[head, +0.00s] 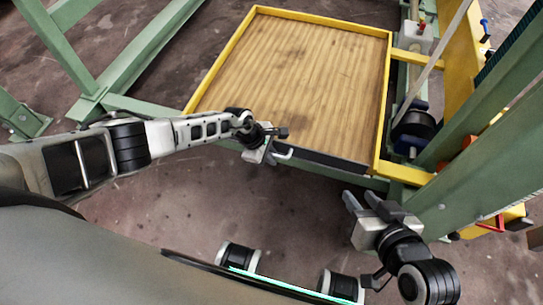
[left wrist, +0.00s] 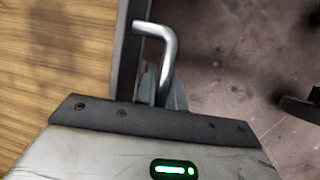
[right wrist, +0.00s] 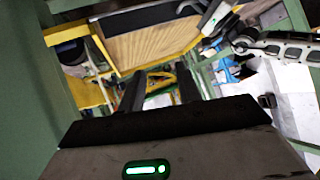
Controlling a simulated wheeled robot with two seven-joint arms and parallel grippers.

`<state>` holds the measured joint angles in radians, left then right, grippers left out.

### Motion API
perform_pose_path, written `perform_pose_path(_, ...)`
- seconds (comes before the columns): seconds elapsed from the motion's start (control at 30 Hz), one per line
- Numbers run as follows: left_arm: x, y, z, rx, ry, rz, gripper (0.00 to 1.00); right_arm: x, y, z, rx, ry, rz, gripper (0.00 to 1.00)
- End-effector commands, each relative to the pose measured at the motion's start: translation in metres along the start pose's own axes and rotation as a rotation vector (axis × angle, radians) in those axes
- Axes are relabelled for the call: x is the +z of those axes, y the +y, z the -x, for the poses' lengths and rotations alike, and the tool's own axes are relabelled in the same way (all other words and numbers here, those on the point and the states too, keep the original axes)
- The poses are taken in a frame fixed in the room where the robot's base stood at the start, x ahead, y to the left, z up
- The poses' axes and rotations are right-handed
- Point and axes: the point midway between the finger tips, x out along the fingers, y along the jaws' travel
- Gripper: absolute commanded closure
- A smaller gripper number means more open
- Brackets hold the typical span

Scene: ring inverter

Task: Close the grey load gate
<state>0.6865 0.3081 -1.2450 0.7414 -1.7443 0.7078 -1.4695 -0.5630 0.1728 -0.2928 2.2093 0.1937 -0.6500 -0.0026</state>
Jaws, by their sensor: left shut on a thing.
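The grey load gate (head: 325,160) is a dark bar along the front edge of the wood-floored platform (head: 300,70). Its bent silver handle (head: 284,153) shows near the bar's left part. In the left wrist view, the handle (left wrist: 168,45) rises from between my left gripper's fingers (left wrist: 160,88), and the gate (left wrist: 128,55) runs beside the wood. My left gripper (head: 272,142) is shut on the handle. My right gripper (head: 368,205) is open and empty, in front of the platform's right corner. In the right wrist view its fingers (right wrist: 160,88) stand apart.
Yellow rails (head: 388,90) edge the platform's sides and back. A green post (head: 480,150) stands close to my right gripper. Green frame beams (head: 130,50) lie to the left. The platform floor is empty, and concrete floor (head: 230,205) shows before it.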

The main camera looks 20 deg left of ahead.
Motion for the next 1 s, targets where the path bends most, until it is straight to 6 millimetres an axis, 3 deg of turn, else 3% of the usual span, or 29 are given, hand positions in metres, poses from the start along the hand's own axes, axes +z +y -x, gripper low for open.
perform_pose_path(0.37,-0.001,0.002,0.001,0.004,0.003,0.0,1.0,0.001,-0.001,0.001,-0.003,-0.002,0.001,0.66)
perform_pose_path(0.4,-0.001,0.002,0.001,0.004,0.003,0.0,0.81,0.001,-0.001,0.001,-0.003,-0.003,0.001,0.66)
perform_pose_path(0.73,0.0,0.001,0.003,0.001,0.001,0.0,0.8,0.0,-0.001,0.002,-0.003,-0.007,0.002,0.66)
perform_pose_path(0.97,0.001,0.002,0.039,0.002,0.003,-0.002,0.8,0.009,0.005,0.005,0.022,-0.103,-0.012,0.66)
perform_pose_path(1.0,0.001,0.003,0.049,0.002,0.003,-0.002,0.8,0.0,0.004,0.013,0.03,-0.078,-0.01,0.66)
